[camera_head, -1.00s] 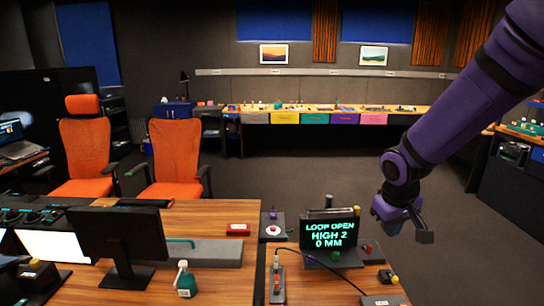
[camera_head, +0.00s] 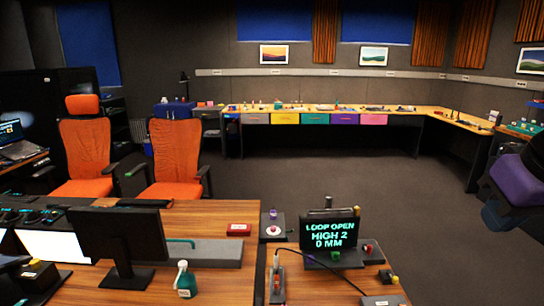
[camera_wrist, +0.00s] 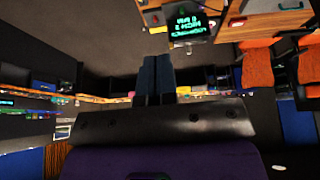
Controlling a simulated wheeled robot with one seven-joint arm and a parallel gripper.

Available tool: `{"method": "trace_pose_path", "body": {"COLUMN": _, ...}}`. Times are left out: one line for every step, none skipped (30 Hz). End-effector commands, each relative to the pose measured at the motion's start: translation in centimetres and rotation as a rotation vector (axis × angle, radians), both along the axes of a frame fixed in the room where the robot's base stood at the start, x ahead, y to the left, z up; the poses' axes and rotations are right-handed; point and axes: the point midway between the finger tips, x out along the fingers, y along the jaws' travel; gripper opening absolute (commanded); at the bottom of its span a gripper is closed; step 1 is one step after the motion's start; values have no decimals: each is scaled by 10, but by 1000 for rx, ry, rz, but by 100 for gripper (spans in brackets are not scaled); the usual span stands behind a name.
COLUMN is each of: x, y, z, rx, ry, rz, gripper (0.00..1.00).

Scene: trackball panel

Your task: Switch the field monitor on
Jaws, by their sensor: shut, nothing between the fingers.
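A small screen (camera_head: 330,234) on the wooden desk is lit with green text reading "LOOP OPEN HIGH 2 0 MM". It also shows upside down in the wrist view (camera_wrist: 187,25). A green button (camera_head: 335,256) and a red knob (camera_head: 367,248) sit on its base. A larger dark monitor (camera_head: 115,236) stands to its left. No label shows which one is the field monitor. My gripper (camera_wrist: 155,62) is shut and empty, its two dark fingers together, apart from the desk. In the head view only part of my purple arm shows at the right edge.
A dark strip with a red switch (camera_head: 278,284), a small panel with a white disc (camera_head: 272,229), a red box (camera_head: 238,229) and a green bottle (camera_head: 185,280) are on the desk. Orange chairs (camera_head: 176,158) stand behind. Open floor (camera_head: 400,190) lies right of the desk.

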Motion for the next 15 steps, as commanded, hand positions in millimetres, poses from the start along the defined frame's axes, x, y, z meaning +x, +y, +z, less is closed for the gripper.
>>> {"method": "trace_pose_path", "body": {"x": -7, "y": 0, "z": 2, "rx": 8, "ry": -9, "rz": -3, "gripper": 0}}
{"method": "trace_pose_path", "body": {"x": -10, "y": 0, "z": 2, "rx": 12, "ry": -12, "rz": -3, "gripper": 0}}
{"method": "trace_pose_path", "body": {"x": -13, "y": 0, "z": 3, "rx": 16, "ry": -15, "rz": -5, "gripper": 0}}
{"method": "trace_pose_path", "body": {"x": -14, "y": 0, "z": 3, "rx": 17, "ry": -16, "rz": -5, "gripper": 0}}
{"method": "trace_pose_path", "body": {"x": -16, "y": 1, "z": 3, "rx": 19, "ry": -17, "rz": -5, "gripper": 0}}
{"method": "trace_pose_path", "body": {"x": -17, "y": 1, "z": 3, "rx": 21, "ry": -18, "rz": -5, "gripper": 0}}
{"method": "trace_pose_path", "body": {"x": -17, "y": 1, "z": 3, "rx": 21, "ry": -19, "rz": -5, "gripper": 0}}
{"method": "trace_pose_path", "body": {"x": -18, "y": 1, "z": 3, "rx": 22, "ry": -19, "rz": -6, "gripper": 0}}
{"method": "trace_pose_path", "body": {"x": -18, "y": 1, "z": 3, "rx": 22, "ry": -18, "rz": -6, "gripper": 0}}
{"method": "trace_pose_path", "body": {"x": -18, "y": 1, "z": 3, "rx": 21, "ry": -18, "rz": -5, "gripper": 0}}
{"method": "trace_pose_path", "body": {"x": -17, "y": 1, "z": 3, "rx": 21, "ry": -18, "rz": -5, "gripper": 0}}
{"method": "trace_pose_path", "body": {"x": -17, "y": 1, "z": 3, "rx": 21, "ry": -18, "rz": -5, "gripper": 0}}
{"method": "trace_pose_path", "body": {"x": -17, "y": 1, "z": 3, "rx": 21, "ry": -18, "rz": -5, "gripper": 0}}
{"method": "trace_pose_path", "body": {"x": -17, "y": 1, "z": 3, "rx": 21, "ry": -18, "rz": -5, "gripper": 0}}
{"method": "trace_pose_path", "body": {"x": -17, "y": 1, "z": 3, "rx": 21, "ry": -18, "rz": -5, "gripper": 0}}
